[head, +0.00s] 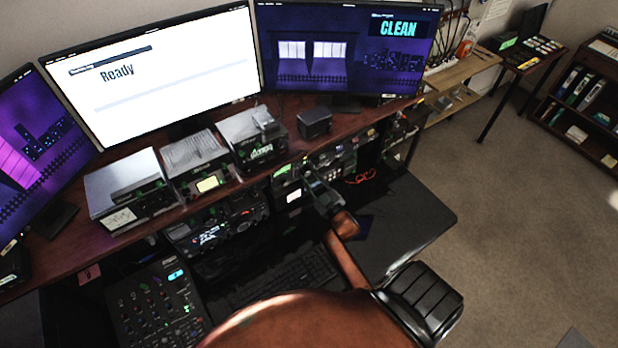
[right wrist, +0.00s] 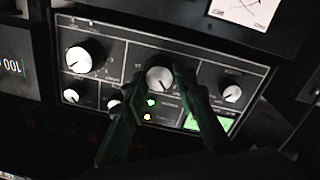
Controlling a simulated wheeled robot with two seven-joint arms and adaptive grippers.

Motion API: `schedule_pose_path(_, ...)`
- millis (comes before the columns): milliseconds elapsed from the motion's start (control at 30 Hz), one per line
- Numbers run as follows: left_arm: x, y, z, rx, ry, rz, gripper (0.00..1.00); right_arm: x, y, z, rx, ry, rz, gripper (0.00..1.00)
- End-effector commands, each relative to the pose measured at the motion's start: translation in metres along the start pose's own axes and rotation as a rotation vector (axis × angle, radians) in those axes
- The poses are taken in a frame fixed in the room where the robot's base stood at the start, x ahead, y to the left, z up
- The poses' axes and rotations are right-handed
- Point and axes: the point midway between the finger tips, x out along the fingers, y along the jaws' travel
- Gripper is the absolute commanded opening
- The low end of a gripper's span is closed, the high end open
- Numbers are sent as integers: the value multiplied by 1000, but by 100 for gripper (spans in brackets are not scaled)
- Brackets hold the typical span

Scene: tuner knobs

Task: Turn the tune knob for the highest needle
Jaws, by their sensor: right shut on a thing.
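The tuner's dark front panel (right wrist: 112,52) fills the middle of the right wrist view. It carries several white-faced knobs, a green and a yellow light, and a green display. The middle knob (right wrist: 159,78) sits between the fingertips of my right gripper (right wrist: 158,90), which is shut on it. A white meter face (right wrist: 245,10) shows at the top right, cut by the frame edge; I cannot tell its reading. In the head view my right gripper (head: 310,186) reaches to the equipment under the desk shelf. My left gripper is not in view.
Several radio units, such as a silver one (head: 124,183), stand on the wooden desk (head: 85,243). A screen (head: 155,70) reads "Ready" and another (head: 345,52) reads "CLEAN". A mixer (head: 157,306) and a keyboard (head: 290,280) lie in front.

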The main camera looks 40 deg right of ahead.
Motion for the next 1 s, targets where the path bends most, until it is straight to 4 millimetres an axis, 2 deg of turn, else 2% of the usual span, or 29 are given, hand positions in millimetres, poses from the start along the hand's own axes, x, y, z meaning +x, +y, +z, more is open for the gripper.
schedule_pose_path(133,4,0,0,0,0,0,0,0,-1,0,-72,3,0,1)
schedule_pose_path(367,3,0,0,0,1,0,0,0,-1,0,-74,3,0,1)
schedule_pose_path(400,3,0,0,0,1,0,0,0,-1,0,-74,3,0,26)
schedule_pose_path(600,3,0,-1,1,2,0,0,0,-1,0,-73,3,0,40)
schedule_pose_path(667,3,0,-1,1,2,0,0,0,-1,0,-73,3,0,43)
schedule_pose_path(1000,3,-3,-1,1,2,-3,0,-6,-1,1,-73,2,0,43)
